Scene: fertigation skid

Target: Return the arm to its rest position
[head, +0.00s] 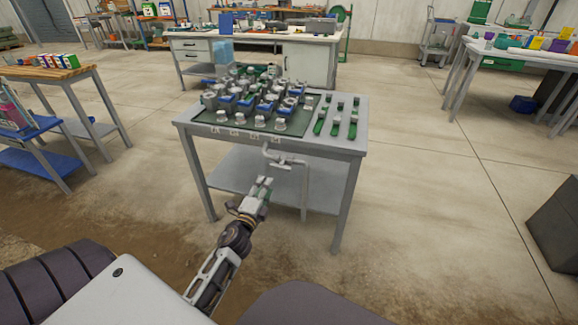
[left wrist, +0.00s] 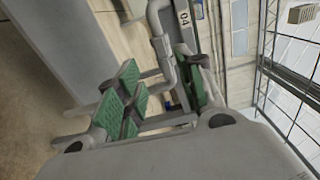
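My left arm (head: 228,254) reaches forward from the bottom of the head view. My left gripper (head: 265,184) is in front of the skid table, below the level of its top. In the left wrist view the green-padded fingers (left wrist: 163,90) stand apart, with no object held between them. A grey bent pipe (head: 278,160) hangs at the table's front edge, just beyond the fingertips. It also shows past the fingers in the left wrist view (left wrist: 163,45). My right gripper is in neither view.
The skid table (head: 344,143) carries a green mat with several grey and blue valve fittings, and several green-handled parts lie at its right. A wooden-topped table (head: 45,72) stands left, a white bench (head: 312,50) behind. Floor (head: 440,210) to the right is clear.

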